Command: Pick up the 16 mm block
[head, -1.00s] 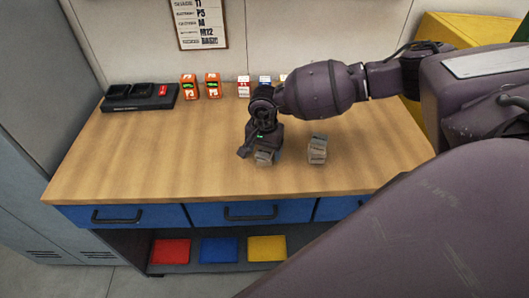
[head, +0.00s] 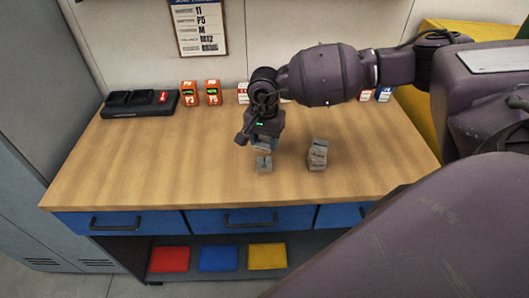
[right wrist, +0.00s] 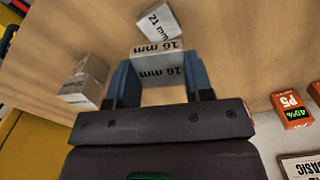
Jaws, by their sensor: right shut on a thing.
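The 16 mm block (right wrist: 157,64), grey and marked "16 mm" on two faces, sits between the two blue-grey fingers of my right gripper (right wrist: 158,82) in the right wrist view. The fingers press on its two sides. In the head view my right gripper (head: 264,144) is above the wooden bench, and the block in it is mostly hidden. A grey block marked "21 mm" (right wrist: 159,21) lies just beyond the held block; in the head view it shows on the bench (head: 264,163) below the gripper. My left gripper is not in view.
Another grey block or small stack (head: 317,155) stands to the right on the bench (head: 150,165). More small packs are partly behind my arm. The bench's left and front are clear.

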